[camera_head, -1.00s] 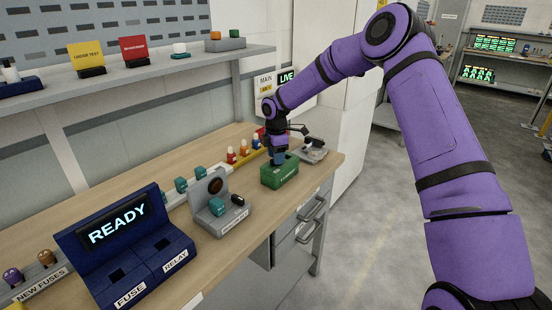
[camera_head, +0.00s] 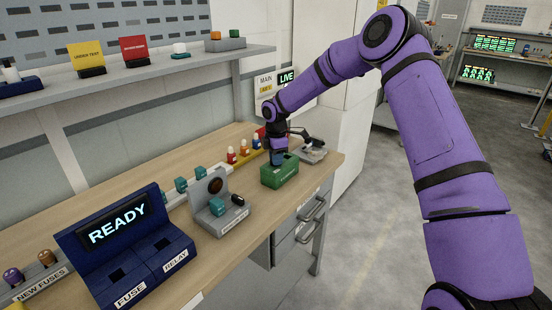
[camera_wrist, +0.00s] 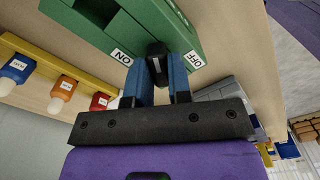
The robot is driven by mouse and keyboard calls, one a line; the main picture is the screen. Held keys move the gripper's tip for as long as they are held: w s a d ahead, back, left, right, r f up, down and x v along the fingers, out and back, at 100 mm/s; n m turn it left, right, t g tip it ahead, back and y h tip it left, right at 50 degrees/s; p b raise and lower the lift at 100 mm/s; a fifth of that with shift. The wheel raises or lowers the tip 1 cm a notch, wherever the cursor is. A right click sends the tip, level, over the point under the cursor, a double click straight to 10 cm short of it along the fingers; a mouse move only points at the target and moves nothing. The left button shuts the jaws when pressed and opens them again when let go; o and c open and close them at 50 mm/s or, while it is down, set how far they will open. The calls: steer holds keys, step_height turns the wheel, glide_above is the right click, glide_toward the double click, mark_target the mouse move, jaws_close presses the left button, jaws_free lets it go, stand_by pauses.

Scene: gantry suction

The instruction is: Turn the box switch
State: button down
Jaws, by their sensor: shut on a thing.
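The green switch box (camera_head: 280,175) stands on the wooden bench near its right end, and its side also fills the top of the wrist view (camera_wrist: 120,22). A black knob (camera_wrist: 157,58) with a pale mark sits on it between an ON label (camera_wrist: 122,57) at left and an OFF label (camera_wrist: 194,59) at right. My gripper (camera_head: 279,157) is over the box from above. In the wrist view its blue fingers (camera_wrist: 158,74) are shut on the knob, one on each side. The head view hides the knob behind my gripper.
A grey device (camera_head: 313,152) stands just right of the box. Red, orange and blue fuses stand on a yellow rack (camera_head: 247,161) to the left. A grey relay tester (camera_head: 222,215) and a blue READY console (camera_head: 125,245) are nearer. The bench front edge is close to the box.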

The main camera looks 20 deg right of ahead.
steer(key=m, duration=0.6)
steer(key=shift+s, duration=0.15)
steer(key=m, duration=0.5)
steer(key=shift+s+a+m, duration=0.1)
steer(key=shift+s+m, duration=0.05)
steer(key=shift+m, duration=0.15)
stand_by(0.4)
steer(key=c, duration=1)
jaws_free()
steer(key=shift+c, duration=0.2)
steer(key=shift+r, duration=0.1)
step_height(320, 180, up, 11)
steer(key=shift+f, duration=0.2)
